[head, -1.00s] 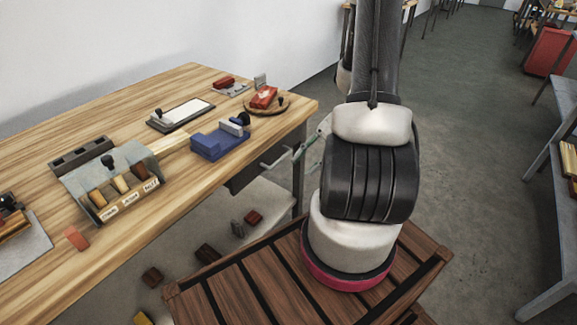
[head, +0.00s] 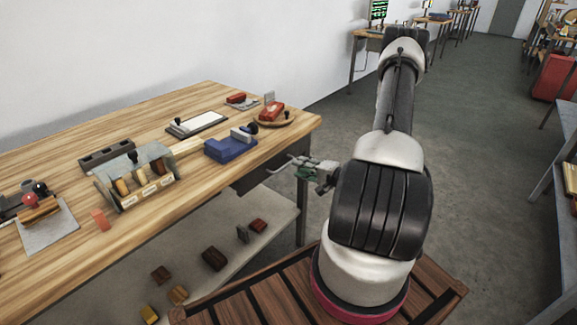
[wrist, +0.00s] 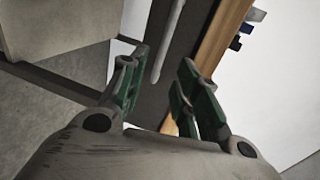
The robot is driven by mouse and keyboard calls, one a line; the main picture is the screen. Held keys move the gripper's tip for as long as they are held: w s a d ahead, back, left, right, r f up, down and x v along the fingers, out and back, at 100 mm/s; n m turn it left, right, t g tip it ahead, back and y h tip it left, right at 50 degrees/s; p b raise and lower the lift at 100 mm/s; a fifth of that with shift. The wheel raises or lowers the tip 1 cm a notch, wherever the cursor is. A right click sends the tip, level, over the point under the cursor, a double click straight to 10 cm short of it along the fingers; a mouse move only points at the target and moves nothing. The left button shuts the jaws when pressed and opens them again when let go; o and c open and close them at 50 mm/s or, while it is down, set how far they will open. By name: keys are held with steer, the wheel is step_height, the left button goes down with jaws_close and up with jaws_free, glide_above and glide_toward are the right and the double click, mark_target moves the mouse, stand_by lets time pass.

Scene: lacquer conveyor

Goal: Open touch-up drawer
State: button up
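The touch-up drawer is a dark front (head: 252,174) under the right end of the wooden workbench, and it looks closed. Its pale bar handle (head: 284,163) sticks out toward my arm. My gripper (head: 304,168) is at the handle, beside the bench end. In the wrist view the gripper (wrist: 163,62) is open, with green-padded fingers apart. The handle (wrist: 167,42) shows as a light bar between and just beyond the fingertips, in front of the dark drawer front (wrist: 186,28). I cannot tell whether either finger touches it.
The workbench top (head: 95,160) holds a blue block tool (head: 230,149), a stamp holder (head: 140,190) and a red item on a round board (head: 271,110). Its lower shelf (head: 215,235) carries several small blocks. Open floor (head: 480,140) lies to the right.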

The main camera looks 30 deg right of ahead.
mark_target(288, 164)
steer(key=x, duration=0.7)
jaws_close()
